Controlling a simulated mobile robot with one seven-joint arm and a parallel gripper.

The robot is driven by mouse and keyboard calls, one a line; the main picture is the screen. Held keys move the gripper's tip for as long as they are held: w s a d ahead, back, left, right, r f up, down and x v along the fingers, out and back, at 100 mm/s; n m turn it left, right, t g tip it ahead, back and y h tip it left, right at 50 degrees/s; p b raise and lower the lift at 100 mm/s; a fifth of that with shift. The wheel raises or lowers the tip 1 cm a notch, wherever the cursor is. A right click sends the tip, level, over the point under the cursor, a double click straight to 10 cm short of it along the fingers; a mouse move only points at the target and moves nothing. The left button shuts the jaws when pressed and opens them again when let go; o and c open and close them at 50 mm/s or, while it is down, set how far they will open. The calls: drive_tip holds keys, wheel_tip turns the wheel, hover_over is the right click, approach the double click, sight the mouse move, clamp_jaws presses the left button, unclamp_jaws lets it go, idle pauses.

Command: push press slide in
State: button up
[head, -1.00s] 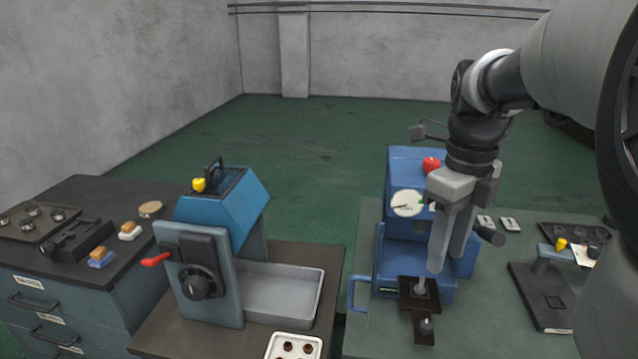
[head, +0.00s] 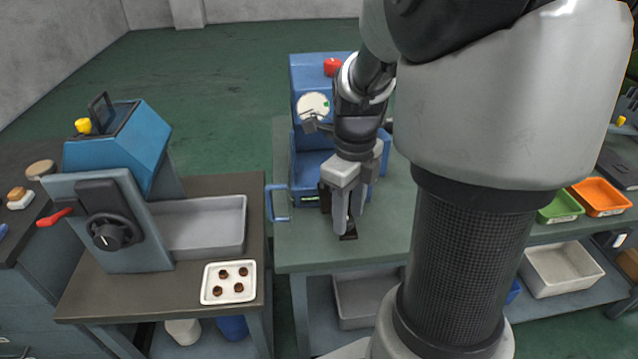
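The press (head: 312,75) is a blue machine with a white dial and a red button, standing on the green-grey bench. Its dark slide (head: 348,237) shows only in small parts at the front of the press. My gripper hides most of the slide, including its knob, so how far it sticks out is hard to tell. My gripper (head: 346,226) points down in front of the press, its fingertips at or just above the slide's front end. I cannot tell whether it touches the slide. The two fingers look close together, with nothing visible between them.
A blue handle (head: 275,203) sticks out at the press's left. A blue-grey machine (head: 120,150) with a red lever stands on the left bench beside a grey tray (head: 243,225) and a white tray of brown parts (head: 228,299).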

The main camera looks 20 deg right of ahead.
drive_tip(key=shift+f, duration=0.3)
clamp_jaws()
drive_tip(key=w, duration=0.2)
drive_tip(key=w+d+p, duration=0.1)
drive_tip(key=w, duration=0.2)
drive_tip(key=w+d+p, duration=0.1)
drive_tip(key=w, duration=0.2)
drive_tip(key=shift+w+d, duration=0.2)
unclamp_jaws()
drive_tip(key=shift+s, duration=0.1)
wheel_tip(320, 180, up, 18)
drive_tip(key=p, duration=0.2)
drive_tip(key=shift+f, duration=0.2)
